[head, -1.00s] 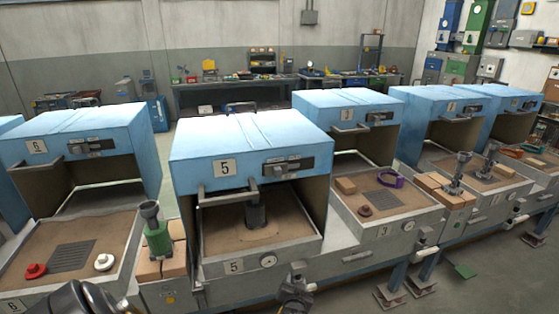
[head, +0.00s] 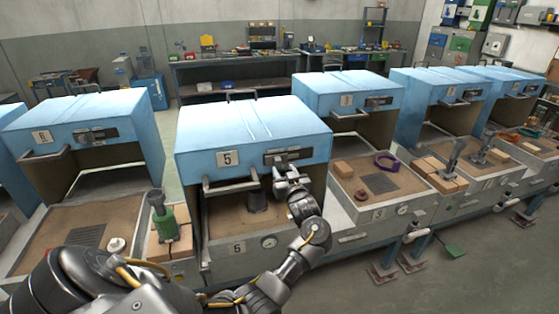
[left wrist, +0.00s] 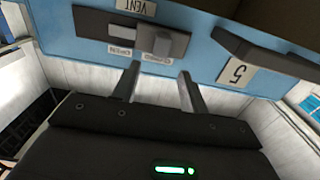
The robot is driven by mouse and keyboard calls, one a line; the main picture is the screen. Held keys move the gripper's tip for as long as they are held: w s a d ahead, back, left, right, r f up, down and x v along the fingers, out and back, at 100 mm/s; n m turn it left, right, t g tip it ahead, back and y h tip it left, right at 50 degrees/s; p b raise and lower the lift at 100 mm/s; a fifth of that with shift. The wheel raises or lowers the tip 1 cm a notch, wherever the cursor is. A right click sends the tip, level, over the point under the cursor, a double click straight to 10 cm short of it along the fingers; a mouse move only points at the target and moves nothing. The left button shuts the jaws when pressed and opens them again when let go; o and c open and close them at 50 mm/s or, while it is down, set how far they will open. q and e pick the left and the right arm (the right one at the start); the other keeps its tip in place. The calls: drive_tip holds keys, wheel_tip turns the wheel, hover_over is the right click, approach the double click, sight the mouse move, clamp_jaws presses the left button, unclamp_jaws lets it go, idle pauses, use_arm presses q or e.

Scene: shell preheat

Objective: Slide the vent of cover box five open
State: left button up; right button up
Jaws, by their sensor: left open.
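Cover box five (head: 252,130) is a light blue hood marked 5, over a sand bed with a dark cup-shaped piece inside. Its vent (head: 289,155) is a dark slotted plate at the upper right of the front. In the left wrist view, upside down, the vent plate (left wrist: 95,24) carries a grey sliding knob (left wrist: 163,43) toward its right end there, with small labels along its edge. My left gripper (head: 286,172) is just below and in front of the vent; in the left wrist view it (left wrist: 158,76) is open and empty, its fingertips short of the knob. My right gripper is not in view.
The cover's bar handle (head: 230,184) juts out left of the vent and also shows close by in the left wrist view (left wrist: 265,50). A green-bodied tool (head: 161,218) stands on bricks left of box five. Similar blue hoods stand on both sides.

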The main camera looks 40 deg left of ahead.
sight(279, 162)
use_arm(q)
drive_tip(key=p+x, duration=0.1)
drive_tip(key=x, duration=0.5)
drive_tip(key=shift+w+a, duration=0.1)
drive_tip(key=shift+a, duration=0.1)
clamp_jaws()
drive_tip(key=shift+d+f, duration=0.1)
